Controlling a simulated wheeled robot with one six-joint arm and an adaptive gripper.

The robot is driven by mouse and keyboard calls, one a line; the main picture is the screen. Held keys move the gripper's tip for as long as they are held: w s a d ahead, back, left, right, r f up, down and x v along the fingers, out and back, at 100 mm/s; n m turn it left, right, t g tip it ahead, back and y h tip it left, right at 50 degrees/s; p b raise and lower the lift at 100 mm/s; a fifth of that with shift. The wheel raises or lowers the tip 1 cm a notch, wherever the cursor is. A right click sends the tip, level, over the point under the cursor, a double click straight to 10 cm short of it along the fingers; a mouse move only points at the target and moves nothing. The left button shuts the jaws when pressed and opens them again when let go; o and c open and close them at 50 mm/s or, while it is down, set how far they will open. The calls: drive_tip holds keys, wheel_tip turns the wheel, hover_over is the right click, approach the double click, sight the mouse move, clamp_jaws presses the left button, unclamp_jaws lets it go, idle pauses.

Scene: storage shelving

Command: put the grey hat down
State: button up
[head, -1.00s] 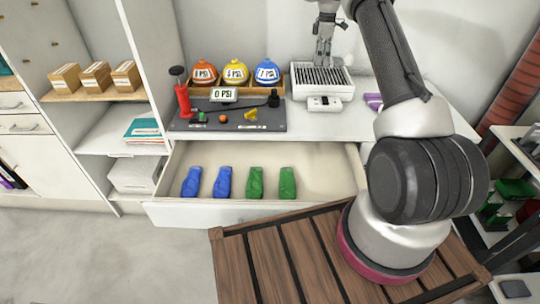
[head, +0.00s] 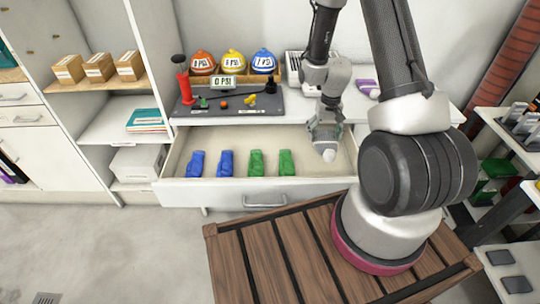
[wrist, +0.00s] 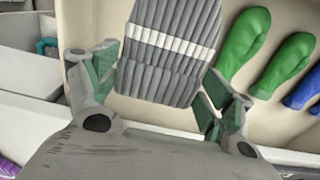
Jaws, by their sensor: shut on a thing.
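The grey hat (wrist: 172,45) is ribbed with a pale stripe and sits between my gripper's fingers in the wrist view. My gripper (wrist: 160,88) is shut on it. In the head view my gripper (head: 325,132) hangs over the right part of the open white drawer (head: 255,198), to the right of the green items. Only a small pale end of the held hat (head: 329,155) shows below the fingers there. I cannot tell whether the hat touches the drawer floor.
A wooden slatted top (head: 260,260) is in front.

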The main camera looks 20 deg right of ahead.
wheel_tip(320, 180, down, 10)
drive_tip(key=shift+s+f, duration=0.1)
idle(0.4)
drive_tip(key=o, duration=1)
drive_tip(key=shift+o, duration=0.2)
wheel_tip(320, 180, up, 22)
drive_tip(key=a, duration=0.1)
wheel_tip(320, 180, up, 10)
drive_tip(key=n+t, duration=0.1)
drive_tip(key=t, duration=0.1)
hover_over(319, 159)
drive_tip(key=s+a, duration=0.2)
drive_tip(key=s, duration=0.1)
drive_tip(key=s+a+r+n+t, duration=0.2)
drive_tip(key=s+a+r, duration=0.1)
drive_tip(key=s+r, duration=1.3)
drive_tip(key=s, duration=0.4)
drive_tip(key=shift+s, duration=0.15)
